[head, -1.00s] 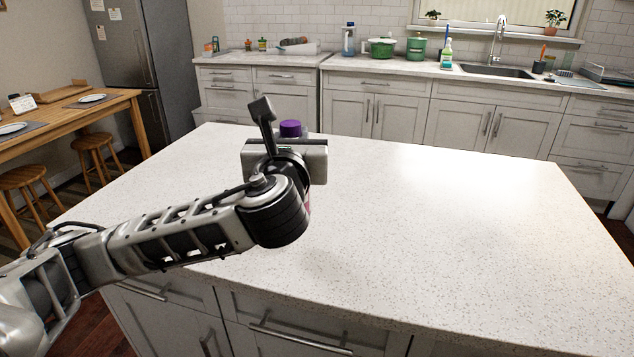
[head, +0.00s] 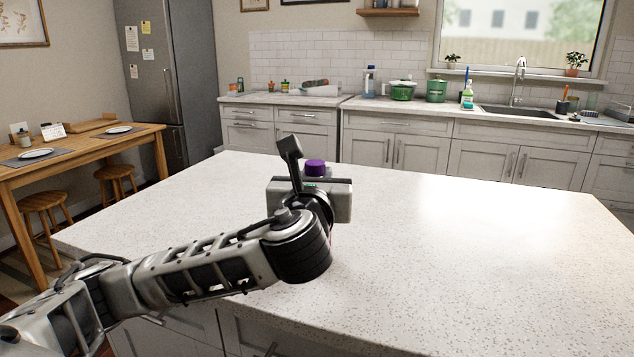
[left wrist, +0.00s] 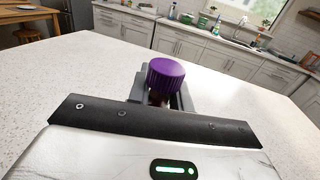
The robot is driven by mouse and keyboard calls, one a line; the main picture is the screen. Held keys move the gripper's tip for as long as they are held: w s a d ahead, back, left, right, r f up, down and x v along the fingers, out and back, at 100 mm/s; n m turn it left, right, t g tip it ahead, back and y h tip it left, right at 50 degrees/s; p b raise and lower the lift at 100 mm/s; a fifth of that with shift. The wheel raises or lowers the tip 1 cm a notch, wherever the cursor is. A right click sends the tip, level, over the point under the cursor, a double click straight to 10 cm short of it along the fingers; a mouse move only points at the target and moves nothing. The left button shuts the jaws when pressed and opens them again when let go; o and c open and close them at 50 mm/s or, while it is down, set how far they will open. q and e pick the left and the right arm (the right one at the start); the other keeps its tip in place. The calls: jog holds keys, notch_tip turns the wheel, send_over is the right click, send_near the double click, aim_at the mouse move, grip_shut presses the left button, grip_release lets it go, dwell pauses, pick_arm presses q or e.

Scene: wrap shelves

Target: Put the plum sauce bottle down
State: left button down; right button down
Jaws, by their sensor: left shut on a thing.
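The plum sauce bottle shows mainly as its purple cap (head: 315,167) above my left gripper (head: 318,185) in the head view. In the left wrist view the purple cap (left wrist: 166,76) stands up between the grey fingers, with a small dark strip of bottle below it. My left gripper is shut on the bottle, which looks upright. The rest of the bottle is hidden behind the gripper and wrist. I cannot tell whether its base touches the white speckled island counter (head: 450,265). My right gripper is not in view.
The island counter is bare to the right of my arm and around it. A wooden table (head: 90,150) with stools stands at the left. The back counter (head: 390,107) holds green pots (head: 403,91), bottles and a sink (head: 518,111).

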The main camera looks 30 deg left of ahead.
pick_arm(q)
jog(key=shift+f, duration=0.1)
jog(key=c, duration=1.3)
grip_release()
jog(key=shift+f, duration=0.1)
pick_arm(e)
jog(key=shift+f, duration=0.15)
pick_arm(q)
jog(key=shift+o, duration=0.2)
jog(key=shift+d+r, duration=0.1)
jog(key=shift+r, duration=0.1)
jog(key=p+v, duration=0.9)
jog(key=v, duration=0.3)
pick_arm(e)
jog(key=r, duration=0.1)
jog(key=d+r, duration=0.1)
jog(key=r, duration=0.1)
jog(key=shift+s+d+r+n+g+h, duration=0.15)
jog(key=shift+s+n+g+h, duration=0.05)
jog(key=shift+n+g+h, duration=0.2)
pick_arm(q)
jog(key=shift+f, duration=0.15)
